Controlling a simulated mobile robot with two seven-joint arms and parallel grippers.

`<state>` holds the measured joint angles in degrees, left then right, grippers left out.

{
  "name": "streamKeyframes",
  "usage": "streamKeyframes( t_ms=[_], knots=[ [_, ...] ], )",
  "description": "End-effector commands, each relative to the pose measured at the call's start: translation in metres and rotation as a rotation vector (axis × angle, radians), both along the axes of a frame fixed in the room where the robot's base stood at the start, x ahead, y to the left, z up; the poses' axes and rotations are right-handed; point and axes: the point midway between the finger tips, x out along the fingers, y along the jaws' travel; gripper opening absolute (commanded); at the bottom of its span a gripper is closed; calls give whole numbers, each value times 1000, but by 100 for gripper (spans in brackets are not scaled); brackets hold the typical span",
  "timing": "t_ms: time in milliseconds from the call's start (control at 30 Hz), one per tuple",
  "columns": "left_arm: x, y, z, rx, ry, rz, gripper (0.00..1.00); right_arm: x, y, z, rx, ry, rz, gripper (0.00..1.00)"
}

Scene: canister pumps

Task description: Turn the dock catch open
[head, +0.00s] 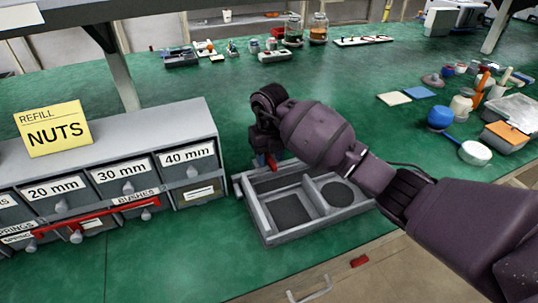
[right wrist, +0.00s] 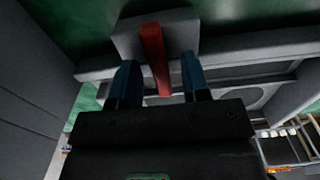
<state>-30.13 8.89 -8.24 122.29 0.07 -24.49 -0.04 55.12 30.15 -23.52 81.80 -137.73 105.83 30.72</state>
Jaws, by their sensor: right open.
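The dock (head: 290,232) is a grey tray with several recesses, one of them round, on the green bench right of the drawer cabinet. Its catch is a red bar (right wrist: 155,60) on a grey block (right wrist: 182,36). In the head view only a bit of red (head: 271,161) shows beneath my right gripper (head: 262,160), at the dock's back left corner. In the right wrist view my right gripper (right wrist: 160,80) is open, with one blue finger on each side of the red bar. Gaps show between the bar and both fingers. My left gripper is not in view.
A grey drawer cabinet (head: 207,125) with a yellow sign (head: 54,128) and a red bar (head: 95,214) across its drawers stands close left of the dock. Jars, tools and small parts lie at the back and right. The green bench (head: 200,75) behind my gripper is clear.

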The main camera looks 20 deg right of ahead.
Motion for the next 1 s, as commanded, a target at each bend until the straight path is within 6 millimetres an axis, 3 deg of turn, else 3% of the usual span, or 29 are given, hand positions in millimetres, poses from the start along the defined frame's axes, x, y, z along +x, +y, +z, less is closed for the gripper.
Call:
streamKeyframes(
  t_ms=[67,333,667,1000],
  knots=[
    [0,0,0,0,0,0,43,0,0,0,0,0,0,43],
    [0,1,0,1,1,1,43,0,0,0,0,0,0,1],
    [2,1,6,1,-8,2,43,0,-1,3,-2,-1,-29,0],
    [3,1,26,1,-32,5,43,1,-1,9,-3,-7,-237,0]
  ],
)
